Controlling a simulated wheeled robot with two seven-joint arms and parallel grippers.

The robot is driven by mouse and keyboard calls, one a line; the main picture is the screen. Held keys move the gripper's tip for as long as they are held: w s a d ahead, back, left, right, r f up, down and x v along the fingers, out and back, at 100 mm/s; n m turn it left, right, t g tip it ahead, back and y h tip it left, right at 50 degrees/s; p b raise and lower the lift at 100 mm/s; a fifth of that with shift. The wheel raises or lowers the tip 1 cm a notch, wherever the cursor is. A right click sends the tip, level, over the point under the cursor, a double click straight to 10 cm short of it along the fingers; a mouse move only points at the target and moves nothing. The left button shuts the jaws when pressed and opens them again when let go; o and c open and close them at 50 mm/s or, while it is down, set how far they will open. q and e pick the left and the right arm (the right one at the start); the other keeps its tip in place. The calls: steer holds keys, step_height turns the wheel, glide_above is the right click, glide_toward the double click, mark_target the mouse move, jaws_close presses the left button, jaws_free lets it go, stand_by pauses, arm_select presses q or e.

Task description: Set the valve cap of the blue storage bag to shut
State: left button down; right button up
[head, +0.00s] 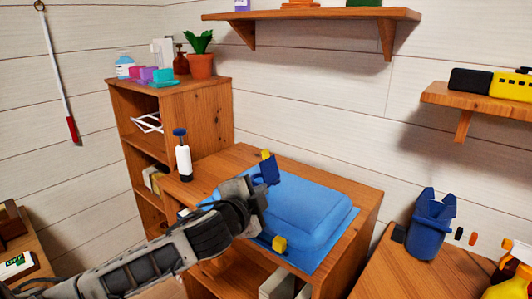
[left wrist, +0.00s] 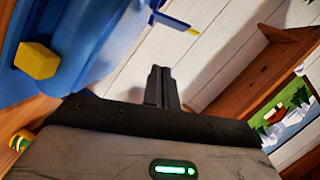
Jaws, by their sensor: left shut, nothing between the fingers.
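The blue storage bag (head: 310,208) lies puffed up on a wooden cabinet top. A yellow block (head: 280,243) sits at its front edge; a yellow block also shows on the blue bag in the left wrist view (left wrist: 37,60). A dark blue flap (head: 266,171), which looks like the valve cap, stands raised at the bag's left, with a yellow bit behind it. A blue bar with a yellow tip (left wrist: 178,22) shows in the left wrist view. My left gripper (head: 260,190) is shut and empty, close to the flap; contact cannot be told. My arm hides the bag's left side.
A white pump bottle with a blue top (head: 183,160) stands at the cabinet's left rear. A taller shelf (head: 205,95) with a potted plant rises behind. Wall shelves (head: 320,15) hang above. A dark blue container (head: 430,225) stands on the right table.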

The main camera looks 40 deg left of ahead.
mark_target(267, 156)
arm_select(q)
steer(key=shift+m+t, duration=0.7)
steer(key=shift+m, duration=0.1)
steer(key=w+a, duration=0.2)
steer(key=w, duration=0.2)
steer(key=w+a+r+p, duration=0.1)
steer(key=w+a, duration=0.1)
steer(key=w, duration=0.2)
steer(key=w+a+r+p, duration=0.1)
steer(key=w+a, duration=0.1)
steer(key=w, duration=0.2)
steer(key=shift+r, duration=0.1)
steer(key=shift+a+p, duration=0.25)
steer(key=shift+p, duration=0.05)
steer(key=shift+a+f, duration=0.15)
steer(key=shift+f, duration=0.05)
